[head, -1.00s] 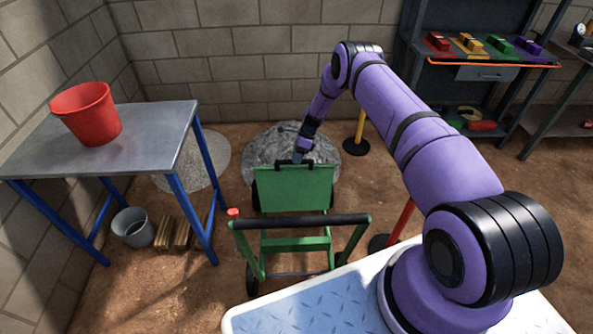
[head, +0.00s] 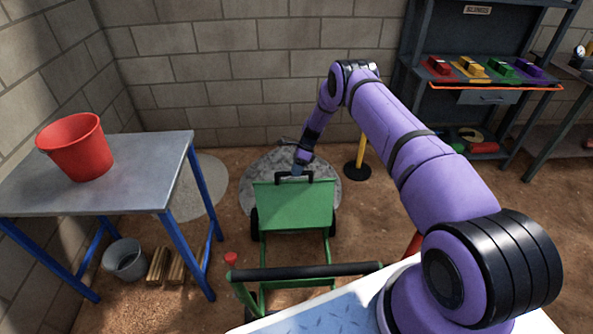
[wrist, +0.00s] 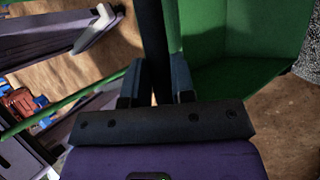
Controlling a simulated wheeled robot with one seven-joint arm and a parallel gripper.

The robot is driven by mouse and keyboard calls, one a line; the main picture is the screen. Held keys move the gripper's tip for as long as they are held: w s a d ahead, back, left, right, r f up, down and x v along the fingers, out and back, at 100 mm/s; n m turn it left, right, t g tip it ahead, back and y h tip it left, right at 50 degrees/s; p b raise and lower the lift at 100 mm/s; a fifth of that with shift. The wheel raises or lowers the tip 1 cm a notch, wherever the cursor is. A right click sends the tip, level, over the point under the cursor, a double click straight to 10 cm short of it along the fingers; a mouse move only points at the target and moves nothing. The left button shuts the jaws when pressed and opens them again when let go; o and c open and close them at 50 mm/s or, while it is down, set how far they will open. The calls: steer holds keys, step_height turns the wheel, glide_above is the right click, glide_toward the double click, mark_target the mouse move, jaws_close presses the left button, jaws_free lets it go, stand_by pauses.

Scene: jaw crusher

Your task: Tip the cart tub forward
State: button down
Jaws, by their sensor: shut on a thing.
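The green cart tub (head: 293,207) sits on the cart frame, tilted, with its broad green back face toward me in the head view. A black handle bar (head: 294,177) stands on its upper edge. My gripper (head: 299,168) is at this bar. In the wrist view my gripper (wrist: 156,85) is shut on the dark bar, which runs between its fingers, and the tub's green inside (wrist: 245,45) shows to the right. The cart's black push handle (head: 305,271) is nearest me. The wheels are mostly hidden.
A grey heap (head: 262,180) lies behind the cart. A metal table (head: 150,170) with a red bucket (head: 78,148) stands at left, with a grey bucket (head: 125,258) below. A yellow post (head: 361,150) stands right of the heap. A workbench (head: 480,95) is at back right.

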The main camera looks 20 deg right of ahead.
steer(key=c, duration=1)
jaws_free()
steer(key=shift+s+d+f, duration=0.1)
steer(key=shift+f, duration=0.3)
steer(key=shift+o, duration=0.2)
steer(key=shift+w+d+r, duration=0.2)
steer(key=shift+r, duration=0.45)
steer(key=v, duration=0.9)
steer(key=shift+d+r, duration=0.2)
steer(key=shift+d, duration=0.05)
steer(key=shift+w, duration=0.1)
